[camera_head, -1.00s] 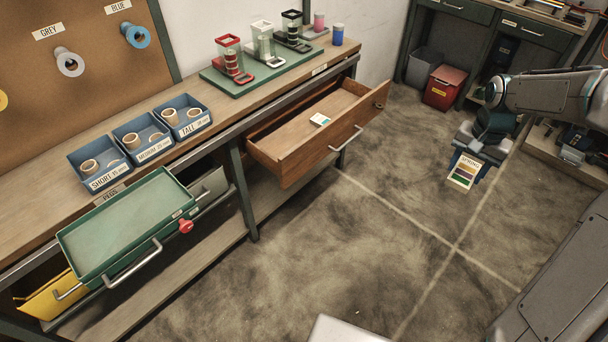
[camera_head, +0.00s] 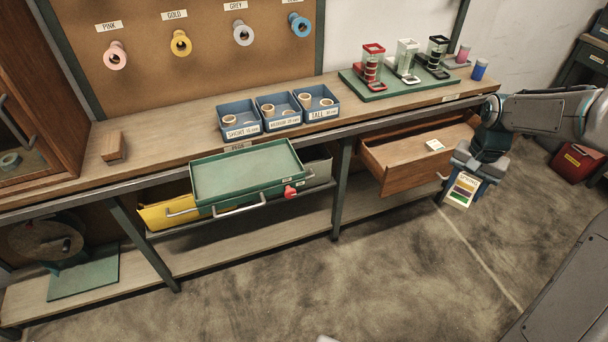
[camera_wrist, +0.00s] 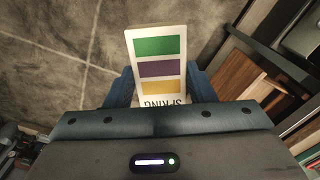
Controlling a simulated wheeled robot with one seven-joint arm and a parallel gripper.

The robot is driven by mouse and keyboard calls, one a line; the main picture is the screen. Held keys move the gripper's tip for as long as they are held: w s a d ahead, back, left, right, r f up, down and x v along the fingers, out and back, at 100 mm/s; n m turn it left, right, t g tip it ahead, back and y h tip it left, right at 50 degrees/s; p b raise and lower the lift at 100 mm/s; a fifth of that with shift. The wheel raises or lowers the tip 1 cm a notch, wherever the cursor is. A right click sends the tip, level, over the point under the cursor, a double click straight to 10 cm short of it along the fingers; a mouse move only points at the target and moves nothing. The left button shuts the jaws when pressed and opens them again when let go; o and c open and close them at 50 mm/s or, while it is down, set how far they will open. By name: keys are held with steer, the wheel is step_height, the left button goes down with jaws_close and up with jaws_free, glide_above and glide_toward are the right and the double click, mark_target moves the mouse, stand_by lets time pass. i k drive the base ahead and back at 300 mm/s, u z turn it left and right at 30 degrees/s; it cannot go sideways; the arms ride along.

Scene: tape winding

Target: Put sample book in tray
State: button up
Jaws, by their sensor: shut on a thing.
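The sample book (camera_head: 462,190) is a white card-like booklet with coloured swatches and the word SPRING. My gripper (camera_head: 474,170) is shut on it and holds it hanging in the air, in front of the right end of the open wooden drawer. In the wrist view the book (camera_wrist: 157,62) sits between the blue fingers (camera_wrist: 155,88), with green, purple and yellow swatches showing. The green tray (camera_head: 247,172) is pulled out below the bench at the middle of the head view, well to the left of my gripper. Its inside looks empty.
The open wooden drawer (camera_head: 405,178) juts out between the tray and my gripper, with a small white item (camera_head: 435,145) inside. A yellow bin (camera_head: 168,213) is under the tray's left. Blue boxes (camera_head: 278,112) stand on the bench above. The floor in front is clear.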

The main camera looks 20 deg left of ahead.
mark_target(280, 162)
steer(key=u, duration=1.35)
